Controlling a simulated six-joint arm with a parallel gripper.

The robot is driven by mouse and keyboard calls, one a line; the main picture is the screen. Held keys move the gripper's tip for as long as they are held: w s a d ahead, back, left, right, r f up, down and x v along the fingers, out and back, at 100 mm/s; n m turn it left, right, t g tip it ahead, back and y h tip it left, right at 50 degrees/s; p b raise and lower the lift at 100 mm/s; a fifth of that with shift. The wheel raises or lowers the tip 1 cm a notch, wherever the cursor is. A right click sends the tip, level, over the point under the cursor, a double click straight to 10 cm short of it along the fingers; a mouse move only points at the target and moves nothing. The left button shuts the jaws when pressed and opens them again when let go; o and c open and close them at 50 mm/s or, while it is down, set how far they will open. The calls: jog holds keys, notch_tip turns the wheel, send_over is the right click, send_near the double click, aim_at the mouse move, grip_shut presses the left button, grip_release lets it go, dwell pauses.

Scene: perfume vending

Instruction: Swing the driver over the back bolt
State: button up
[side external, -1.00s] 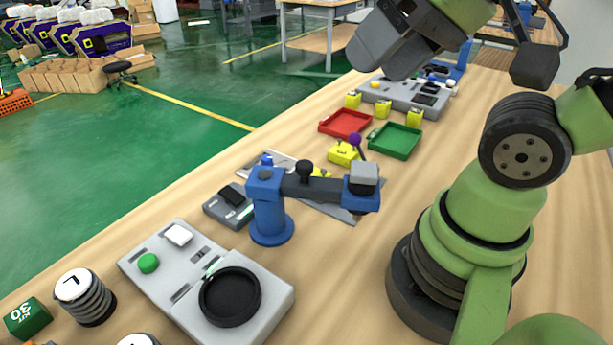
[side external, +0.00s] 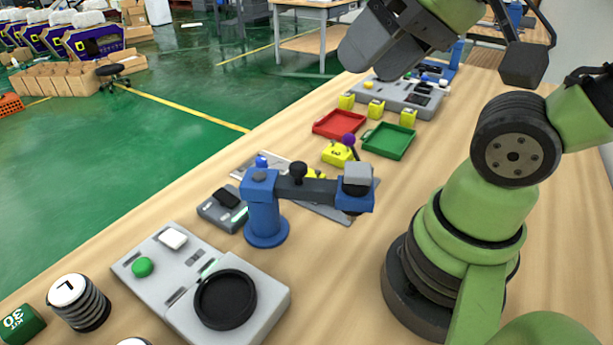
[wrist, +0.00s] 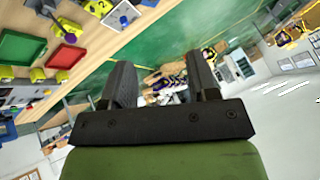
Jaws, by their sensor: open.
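The driver (side external: 357,185) is a blue head with a grey top at the end of a dark swing arm (side external: 308,190). The arm reaches right from a blue post (side external: 264,215) and has a black knob (side external: 298,170) on top. The head overhangs the grey plate (side external: 338,212). I cannot make out the back bolt; the driver hides part of the plate. My gripper (side external: 372,48) is high above the bench, well apart from the driver. In the wrist view its two fingers (wrist: 160,62) are spread with nothing between them.
A red tray (side external: 338,123) and a green tray (side external: 388,140) lie behind the driver. A yellow block (side external: 337,154) and a purple-knobbed lever (side external: 349,140) stand near the plate. A grey console with a black dish (side external: 225,298) is in front. Bare wood lies right of the driver.

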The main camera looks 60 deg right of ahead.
jog(key=m+g, duration=0.2)
jog(key=g, duration=0.4)
send_over(298, 165)
jog(key=s+d, duration=0.1)
jog(key=s, duration=0.2)
jog(key=f, duration=0.2)
jog(key=w+d+f+m+g+y, duration=0.1)
jog(key=w+d+f+m+g, duration=0.1)
jog(key=w+f+m+g, duration=0.3)
jog(key=a+f, duration=0.1)
jog(key=f, duration=0.2)
jog(key=s+f+n, duration=0.1)
jog(key=f, duration=0.2)
jog(key=a+f+n, duration=0.1)
jog(key=f, duration=0.3)
jog(key=shift+s+a+t, duration=0.3)
jog(key=shift+s+a, duration=0.05)
jog(key=shift+s, duration=0.05)
grip_shut()
